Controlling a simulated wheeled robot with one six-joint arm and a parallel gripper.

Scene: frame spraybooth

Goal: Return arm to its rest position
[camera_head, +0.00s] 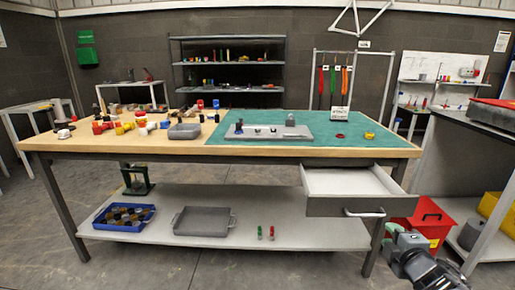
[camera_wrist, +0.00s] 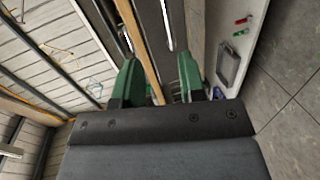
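My arm (camera_head: 415,258) shows at the lower right of the head view, beside the right end of the workbench and right of the open drawer. My gripper (camera_wrist: 159,80) shows in the wrist view with two green fingers standing apart. Nothing is seen held between them. The workbench edge lies beyond the fingers in that view. The fingertips cannot be made out clearly in the head view.
The drawer (camera_head: 345,181) is pulled out under the workbench (camera_head: 150,146). A red bin (camera_head: 424,217) stands on the floor close behind my arm. A grey tray (camera_head: 203,222) and a blue crate (camera_head: 125,227) sit on the lower shelf. Floor in front is clear.

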